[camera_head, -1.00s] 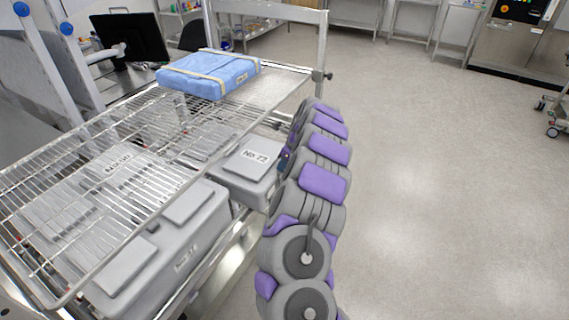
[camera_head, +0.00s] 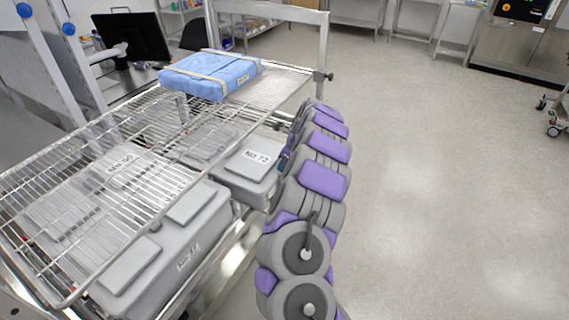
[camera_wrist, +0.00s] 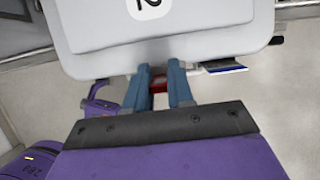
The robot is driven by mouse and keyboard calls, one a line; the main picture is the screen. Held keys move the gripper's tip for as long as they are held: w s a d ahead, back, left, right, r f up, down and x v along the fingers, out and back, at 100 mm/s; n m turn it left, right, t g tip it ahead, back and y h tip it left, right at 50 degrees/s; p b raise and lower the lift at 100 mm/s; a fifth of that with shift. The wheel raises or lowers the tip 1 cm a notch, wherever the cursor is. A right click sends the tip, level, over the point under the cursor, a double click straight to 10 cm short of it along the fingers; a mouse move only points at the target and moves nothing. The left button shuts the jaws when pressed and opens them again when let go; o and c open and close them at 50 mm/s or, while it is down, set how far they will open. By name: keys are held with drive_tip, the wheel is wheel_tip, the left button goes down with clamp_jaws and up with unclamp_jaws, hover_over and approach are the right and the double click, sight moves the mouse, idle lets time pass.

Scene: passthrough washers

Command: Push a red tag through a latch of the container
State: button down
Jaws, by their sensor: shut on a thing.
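A grey container (camera_head: 248,178) with a white number label on its lid stands on the lower shelf of the wire rack. In the wrist view its lid edge (camera_wrist: 225,50) fills the upper part. My gripper (camera_wrist: 161,76) points at the container's side, with its two blue fingers close to the rim. The fingers are shut on a small red tag (camera_wrist: 158,84), which shows between them just below the container's edge. The latch is not clearly visible behind the fingers and rim. In the head view my own arm mostly hides the gripper.
A larger grey container (camera_head: 165,262) stands nearer under the wire shelf (camera_head: 60,160). A blue wrapped pack (camera_head: 210,75) lies on top of the rack. In the wrist view a blue-and-white card-like item (camera_wrist: 222,67) is right of the fingers. Open floor (camera_head: 430,190) lies to the right.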

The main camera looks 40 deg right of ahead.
drive_tip(key=shift+f, duration=0.45)
drive_tip(key=shift+f, duration=0.1)
